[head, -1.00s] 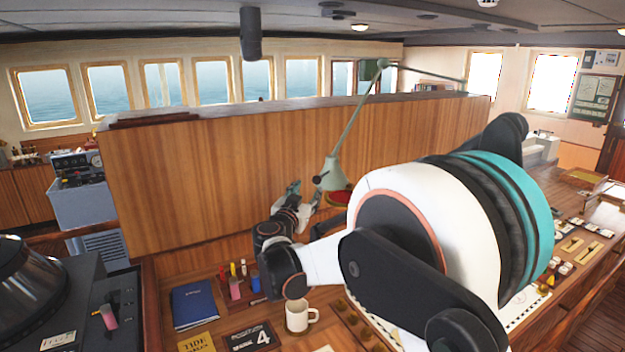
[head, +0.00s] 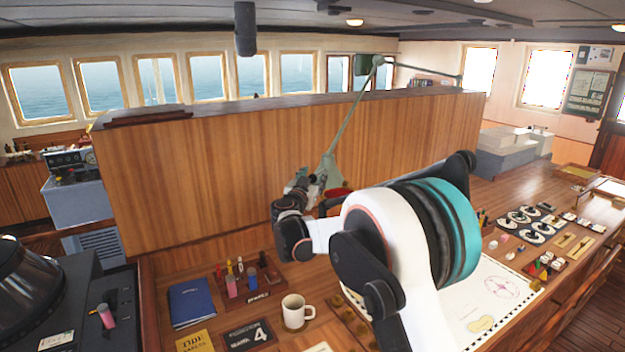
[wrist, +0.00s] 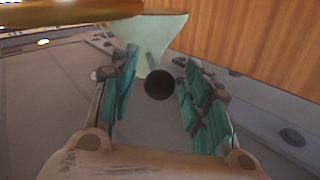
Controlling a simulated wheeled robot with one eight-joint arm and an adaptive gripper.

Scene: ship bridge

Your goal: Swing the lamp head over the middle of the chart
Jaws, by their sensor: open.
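The pale green lamp's head (head: 328,168) hangs on a long thin arm (head: 352,118) in front of the wooden partition. The chart (head: 478,318) lies on the table to the right, partly hidden behind my arm; the lamp head is left of and beyond it. My gripper (head: 311,184) is at the lamp head's left side. In the wrist view my gripper (wrist: 159,95) is open, its fingers on either side of a dark round knob (wrist: 159,85). The lamp's green shade (wrist: 150,35) lies just beyond the knob. Finger contact with the knob cannot be told.
A mug (head: 296,312), a blue book (head: 191,303) and a pen tray (head: 250,290) stand at the table's front left. Several instruments (head: 535,228) lie right of the chart. The wooden partition (head: 200,180) rises close behind my gripper.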

